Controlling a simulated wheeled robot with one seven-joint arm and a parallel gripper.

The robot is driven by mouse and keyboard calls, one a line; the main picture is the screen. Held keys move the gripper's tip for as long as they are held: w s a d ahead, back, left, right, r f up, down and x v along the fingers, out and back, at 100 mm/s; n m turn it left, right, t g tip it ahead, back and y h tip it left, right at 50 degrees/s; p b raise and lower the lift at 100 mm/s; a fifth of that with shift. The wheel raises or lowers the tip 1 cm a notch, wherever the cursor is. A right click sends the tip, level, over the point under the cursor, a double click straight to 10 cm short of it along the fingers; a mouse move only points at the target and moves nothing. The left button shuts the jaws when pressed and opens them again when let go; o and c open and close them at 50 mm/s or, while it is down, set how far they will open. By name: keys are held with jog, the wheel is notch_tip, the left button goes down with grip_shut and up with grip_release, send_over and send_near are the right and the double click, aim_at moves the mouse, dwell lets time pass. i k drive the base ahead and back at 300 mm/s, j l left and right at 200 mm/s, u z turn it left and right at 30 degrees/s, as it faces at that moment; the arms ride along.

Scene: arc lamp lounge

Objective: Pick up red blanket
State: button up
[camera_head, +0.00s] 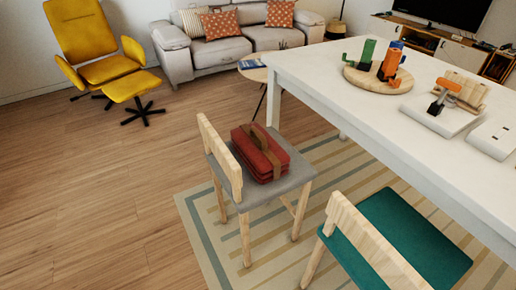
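The red blanket (252,158) is folded into a compact bundle with a brown strap around it. It lies on the grey seat of a wooden chair (290,184), beside the white table. The chair's wooden backrest stands just left of the blanket and covers a little of its left side. My gripper does not show in the head view.
A white table (340,72) at right holds a round wooden board (376,79) with small items. A teal-seated chair (415,235) stands at the lower right on a striped rug (215,238). A yellow armchair (85,38) and grey sofa (218,52) are behind. Wooden floor at left is clear.

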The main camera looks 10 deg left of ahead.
aim_at(263, 156)
jog(key=i+j+z, duration=0.15)
jog(key=i+j, duration=0.2)
jog(key=i+j+z, duration=0.1)
jog(key=i+j, duration=0.2)
jog(key=j, duration=0.15)
jog(key=i+j+z, duration=0.15)
jog(key=i+j, duration=0.15)
jog(key=j, duration=0.15)
jog(key=i+j+z, duration=0.15)
jog(key=j, duration=0.35)
jog(key=i, duration=0.1)
